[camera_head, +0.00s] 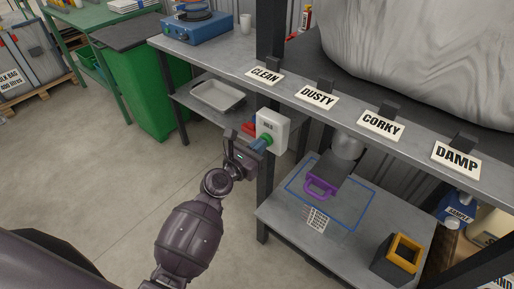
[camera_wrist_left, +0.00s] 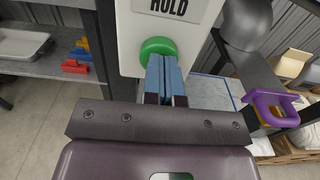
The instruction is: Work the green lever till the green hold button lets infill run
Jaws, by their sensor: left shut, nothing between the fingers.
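A white box labelled HOLD (camera_head: 273,131) is fixed to the dark post under the bench edge. Its round green button (camera_wrist_left: 158,48) faces my left gripper (camera_head: 259,146). That gripper is shut and empty, and its blue fingertips (camera_wrist_left: 165,64) are at the button's lower edge. They look to be touching it, but I cannot tell whether it is pressed in. A purple handle (camera_head: 319,189) sits on a dark chute below a metal spout (camera_head: 347,146), and it also shows in the left wrist view (camera_wrist_left: 272,106). I see no green lever. My right gripper is out of view.
The bench edge carries signs CLEAN (camera_head: 265,75), DUSTY, CORKY and DAMP (camera_head: 457,158). A lower shelf (camera_head: 283,226) has a blue outline and a black bin with a yellow rim (camera_head: 403,249). A grey tray (camera_head: 217,96) lies left of the post.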

